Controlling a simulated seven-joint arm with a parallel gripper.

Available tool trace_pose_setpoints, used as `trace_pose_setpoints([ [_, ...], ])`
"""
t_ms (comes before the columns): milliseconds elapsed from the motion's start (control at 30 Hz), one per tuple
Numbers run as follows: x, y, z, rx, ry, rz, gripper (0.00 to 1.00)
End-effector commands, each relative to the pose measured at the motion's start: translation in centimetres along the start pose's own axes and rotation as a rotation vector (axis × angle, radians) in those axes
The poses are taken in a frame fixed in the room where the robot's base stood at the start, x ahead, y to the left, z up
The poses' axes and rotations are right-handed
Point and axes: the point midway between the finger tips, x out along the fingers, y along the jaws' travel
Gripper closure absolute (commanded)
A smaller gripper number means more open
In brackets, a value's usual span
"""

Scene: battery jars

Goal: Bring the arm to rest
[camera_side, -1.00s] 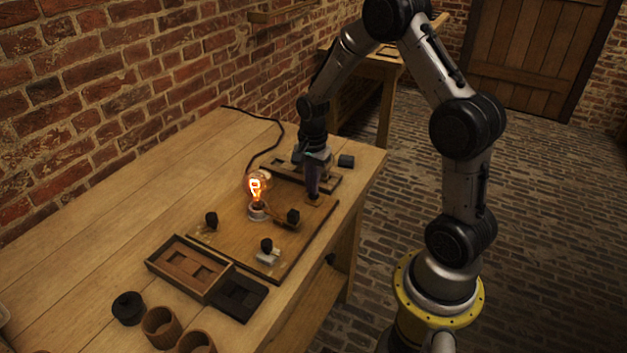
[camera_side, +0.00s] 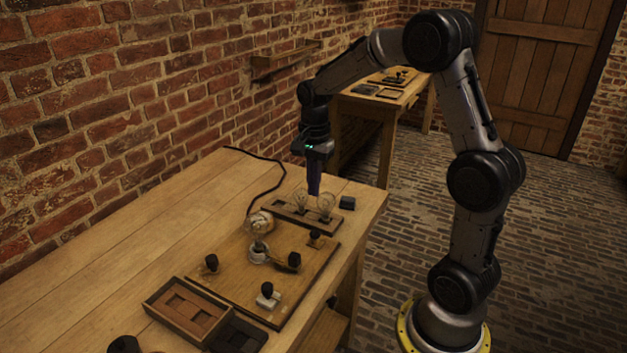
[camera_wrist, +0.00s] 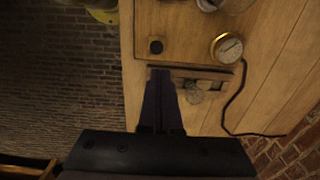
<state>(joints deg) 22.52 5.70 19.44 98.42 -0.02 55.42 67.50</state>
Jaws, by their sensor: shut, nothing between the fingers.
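My gripper (camera_side: 314,190) hangs pointing down above the far end of the workbench, shut with nothing in its fingers. In the wrist view its closed fingers (camera_wrist: 160,74) point toward the edge of the wooden board. A round dial (camera_wrist: 228,48) shows in the wrist view.
A wooden tray (camera_side: 165,310) with recesses lies at the near edge of the board, beside a dark tray (camera_side: 240,338). A small dark block (camera_side: 347,202) sits near the bench's far right corner. A black cable (camera_side: 280,172) runs across the back. Open floor lies right.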

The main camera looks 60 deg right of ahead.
Motion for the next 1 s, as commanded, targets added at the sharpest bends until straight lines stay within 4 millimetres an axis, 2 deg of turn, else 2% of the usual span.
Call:
trace_pose_setpoints([
  [167, -1.2, -0.1, 0.0, 0.000, 0.001, -0.003, 1.00],
  [567, -1.5, -0.2, 0.3, -0.010, 0.002, -0.006, 1.00],
  [667, -3.6, -0.7, 1.5, -0.042, 0.021, -0.057, 1.00],
  [767, -6.9, 0.1, 3.8, -0.094, 0.044, -0.129, 1.00],
  [900, -11.1, 3.5, 7.9, -0.263, 0.081, -0.240, 1.00],
  [1000, -12.9, 6.8, 10.4, -0.445, 0.116, -0.309, 1.00],
])
